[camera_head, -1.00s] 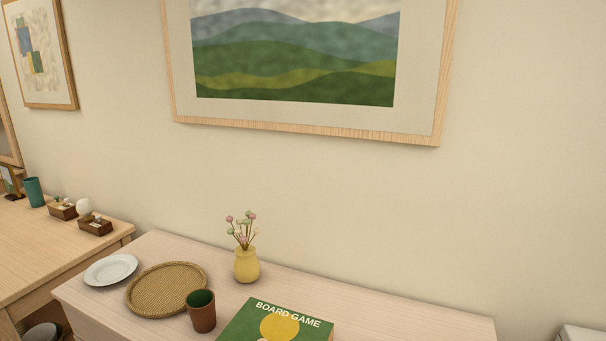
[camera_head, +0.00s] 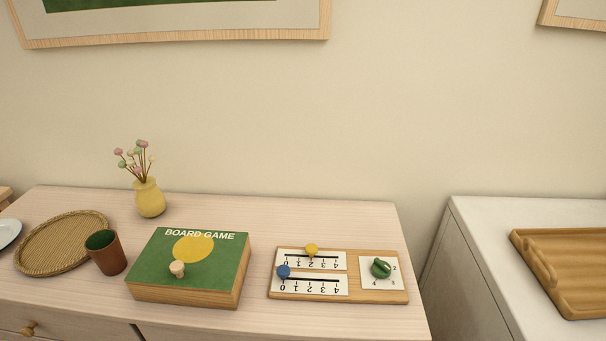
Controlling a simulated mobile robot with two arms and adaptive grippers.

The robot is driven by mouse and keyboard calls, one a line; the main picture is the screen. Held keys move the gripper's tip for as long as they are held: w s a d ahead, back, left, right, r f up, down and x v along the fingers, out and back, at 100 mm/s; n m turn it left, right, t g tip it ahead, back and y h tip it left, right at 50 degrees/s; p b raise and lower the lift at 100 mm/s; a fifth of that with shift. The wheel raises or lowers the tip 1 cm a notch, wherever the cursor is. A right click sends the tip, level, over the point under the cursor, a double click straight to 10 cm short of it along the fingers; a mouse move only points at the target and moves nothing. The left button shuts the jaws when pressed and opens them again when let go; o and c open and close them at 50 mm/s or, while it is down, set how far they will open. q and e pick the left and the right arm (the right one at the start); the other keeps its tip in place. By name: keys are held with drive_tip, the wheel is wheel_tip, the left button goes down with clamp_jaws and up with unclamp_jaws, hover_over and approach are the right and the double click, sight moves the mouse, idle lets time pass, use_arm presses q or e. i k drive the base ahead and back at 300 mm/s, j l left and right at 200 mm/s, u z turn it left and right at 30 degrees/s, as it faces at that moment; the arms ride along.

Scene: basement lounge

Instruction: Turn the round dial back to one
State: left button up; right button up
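A wooden board (camera_head: 361,294) lies on the right part of the light wood cabinet top. At its right end is a white plate with numbers and a green round dial (camera_head: 381,268). The digits 2, 3 and 4 show around the dial; which number it points to I cannot tell at this size. Left of the dial are two numbered slider scales, one with a yellow knob (camera_head: 312,249) and one with a blue knob (camera_head: 283,271). Neither of my grippers is in view.
A green board game box (camera_head: 150,277) with a small pale knob on it lies left of the board. A brown cup (camera_head: 106,253), a yellow vase (camera_head: 149,198) and a woven tray (camera_head: 63,242) stand further left. A white cabinet (camera_head: 486,261) with a wooden tray (camera_head: 580,267) is at the right, across a gap.

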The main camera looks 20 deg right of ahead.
sight(381, 269)
drive_tip(key=z, duration=1.1)
drive_tip(key=k+j, duration=0.15)
drive_tip(key=j, duration=0.15)
drive_tip(key=k+j+u, duration=0.1)
drive_tip(key=j, duration=0.2)
